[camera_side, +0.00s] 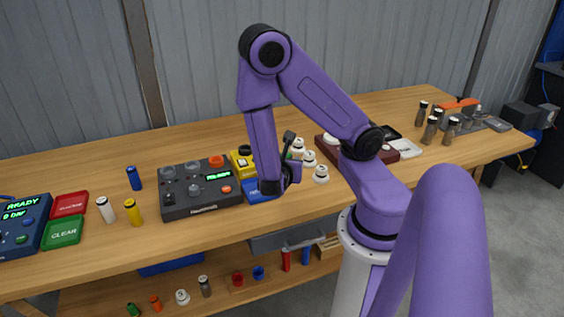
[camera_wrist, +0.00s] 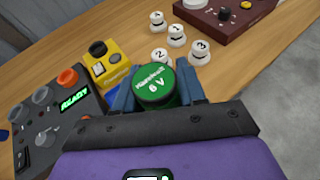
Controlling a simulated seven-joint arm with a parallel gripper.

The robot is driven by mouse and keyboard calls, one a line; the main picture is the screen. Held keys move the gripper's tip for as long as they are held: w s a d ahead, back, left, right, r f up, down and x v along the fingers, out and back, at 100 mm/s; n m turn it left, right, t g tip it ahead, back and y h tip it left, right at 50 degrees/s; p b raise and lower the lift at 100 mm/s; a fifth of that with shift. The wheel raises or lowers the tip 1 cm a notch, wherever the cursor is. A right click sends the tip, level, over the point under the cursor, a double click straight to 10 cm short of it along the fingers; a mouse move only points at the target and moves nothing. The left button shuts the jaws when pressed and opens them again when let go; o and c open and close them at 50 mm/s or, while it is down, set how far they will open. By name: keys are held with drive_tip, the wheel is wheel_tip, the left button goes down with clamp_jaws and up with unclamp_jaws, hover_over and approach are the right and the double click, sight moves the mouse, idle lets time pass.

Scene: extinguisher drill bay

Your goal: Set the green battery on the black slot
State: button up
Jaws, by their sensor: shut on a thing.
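In the side view my gripper (camera_side: 287,172) is over the table, just right of the dark control panel, and the battery is mostly hidden there. I cannot make out the black slot for certain in either view. A blue surface (camera_wrist: 113,92) shows partly beside the left finger, below the yellow box.
The dark control panel (camera_side: 200,195) and yellow box (camera_wrist: 107,64) are close on the left. Several white numbered weights (camera_wrist: 176,36) stand just beyond the gripper, near a dark red box (camera_side: 330,148). Blue (camera_side: 134,178), yellow (camera_side: 133,213) and white (camera_side: 105,210) cylinders stand further left.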

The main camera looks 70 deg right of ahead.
drive_tip(key=shift+s+a+r, duration=0.15)
drive_tip(key=shift+s, duration=0.15)
drive_tip(key=shift+w+a, duration=0.2)
drive_tip(key=shift+w, duration=0.15)
drive_tip(key=w+d+f+m+g, duration=0.2)
drive_tip(key=w+g, duration=0.1)
drive_tip(key=w, duration=0.5)
drive_tip(key=w+d+f+m+g, duration=0.1)
drive_tip(key=w+m+g, duration=0.1)
drive_tip(key=w, duration=0.6)
drive_tip(key=w+d+r+m+g+y, duration=0.1)
drive_tip(key=w+d+m+g, duration=0.2)
drive_tip(key=d, duration=0.5)
drive_tip(key=w+d+m+g+y, duration=0.1)
drive_tip(key=w+d+m+g, duration=0.15)
drive_tip(key=d, duration=0.55)
drive_tip(key=shift+w+d+f, duration=0.1)
drive_tip(key=shift+w+f, duration=0.05)
drive_tip(key=shift+f, duration=1.2)
drive_tip(key=shift+w+f, duration=0.1)
drive_tip(key=shift+f, duration=1.2)
drive_tip(key=shift+f, duration=0.6)
drive_tip(key=o, duration=0.8)
